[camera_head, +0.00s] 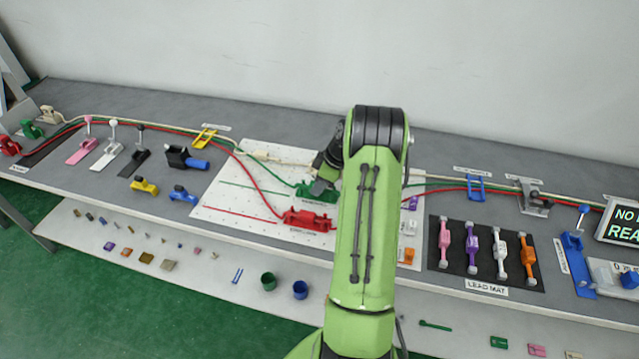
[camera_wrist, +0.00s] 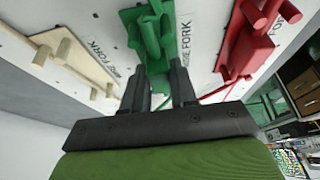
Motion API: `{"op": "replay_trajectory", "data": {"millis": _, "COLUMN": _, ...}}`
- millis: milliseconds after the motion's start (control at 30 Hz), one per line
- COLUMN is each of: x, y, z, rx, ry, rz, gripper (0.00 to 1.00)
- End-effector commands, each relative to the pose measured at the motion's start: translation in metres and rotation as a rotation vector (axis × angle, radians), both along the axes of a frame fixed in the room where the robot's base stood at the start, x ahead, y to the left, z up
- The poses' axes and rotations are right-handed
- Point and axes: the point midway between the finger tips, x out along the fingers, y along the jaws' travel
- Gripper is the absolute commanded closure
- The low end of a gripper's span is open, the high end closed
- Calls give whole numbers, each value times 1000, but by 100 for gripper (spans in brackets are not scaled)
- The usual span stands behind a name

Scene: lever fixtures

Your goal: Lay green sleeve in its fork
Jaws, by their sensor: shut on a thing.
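The green fork (camera_head: 316,191) stands on the white board, partly hidden behind my arm in the head view. In the wrist view, the green fork (camera_wrist: 136,16) is at the top centre. My gripper (camera_wrist: 166,75) points at it, with both dark fingers around a green piece, the green sleeve (camera_wrist: 152,38). The sleeve is at the fork, but I cannot tell whether it is seated in it. A green cable (camera_head: 262,166) runs across the board to the fork.
A red fork (camera_head: 308,219) stands in front of the green one, and it shows at right in the wrist view (camera_wrist: 250,45). A cream fork (camera_wrist: 72,57) is on the other side. Red and cream cables cross nearby. A lead mat (camera_head: 487,253) with several coloured leads lies at right.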

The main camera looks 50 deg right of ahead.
Motion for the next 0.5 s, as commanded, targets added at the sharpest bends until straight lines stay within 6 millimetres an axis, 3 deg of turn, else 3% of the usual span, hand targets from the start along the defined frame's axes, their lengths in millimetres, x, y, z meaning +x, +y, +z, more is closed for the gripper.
{"op": "replay_trajectory", "data": {"millis": 333, "x": 0, "y": 0, "z": -6, "rx": 0, "ry": 0, "rz": 0, "gripper": 100}}
{"op": "replay_trajectory", "data": {"millis": 367, "x": 0, "y": 0, "z": -6, "rx": 0, "ry": 0, "rz": 0, "gripper": 72}}
{"op": "replay_trajectory", "data": {"millis": 500, "x": 0, "y": 0, "z": -6, "rx": 0, "ry": 0, "rz": 0, "gripper": 50}}
